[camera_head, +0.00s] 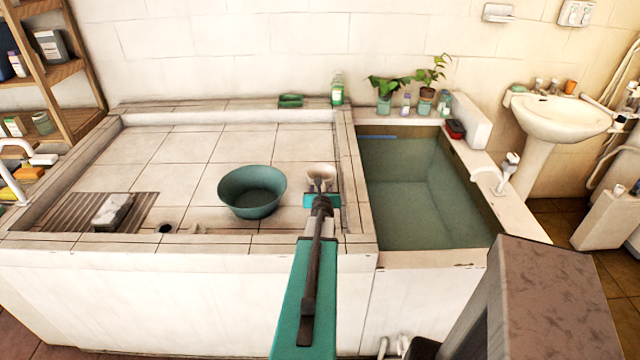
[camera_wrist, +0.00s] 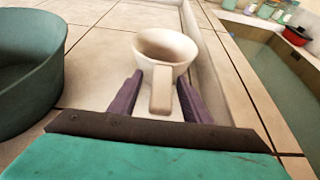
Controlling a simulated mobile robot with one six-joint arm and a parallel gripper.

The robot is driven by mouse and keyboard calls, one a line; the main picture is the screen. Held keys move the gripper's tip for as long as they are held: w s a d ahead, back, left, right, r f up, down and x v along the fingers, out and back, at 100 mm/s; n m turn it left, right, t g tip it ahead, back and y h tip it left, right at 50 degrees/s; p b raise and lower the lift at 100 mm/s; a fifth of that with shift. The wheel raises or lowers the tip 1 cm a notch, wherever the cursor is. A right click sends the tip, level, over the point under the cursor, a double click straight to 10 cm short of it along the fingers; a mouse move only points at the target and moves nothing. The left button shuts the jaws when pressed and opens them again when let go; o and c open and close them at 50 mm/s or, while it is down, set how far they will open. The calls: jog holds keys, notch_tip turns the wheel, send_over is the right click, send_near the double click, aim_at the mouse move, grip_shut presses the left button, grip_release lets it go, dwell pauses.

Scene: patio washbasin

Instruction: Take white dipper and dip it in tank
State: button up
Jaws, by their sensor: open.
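The white dipper (camera_head: 320,172) stands upright on the tiled basin floor, close to the wall that divides the basin from the tank. In the wrist view the dipper (camera_wrist: 166,50) has its handle (camera_wrist: 161,90) toward me. My gripper (camera_wrist: 160,92) is open, with its two dark fingers on either side of the handle; I cannot tell whether they touch it. My gripper also shows in the head view (camera_head: 321,194), partly hiding the dipper. The tank (camera_head: 405,215) is to the right of the dividing wall and holds greenish water.
A green bowl (camera_head: 252,190) stands on the basin floor left of the dipper. The raised dividing wall (camera_head: 350,180) lies between dipper and tank. Potted plants (camera_head: 425,95) and bottles line the tank's back edge. A red and black item (camera_head: 455,129) sits on its right edge.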

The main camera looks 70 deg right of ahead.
jog(key=shift+c, duration=0.5)
grip_shut()
jog(key=shift+r, duration=0.15)
notch_tip(320, 180, up, 10)
jog(key=p, duration=0.8)
dwell(0.9)
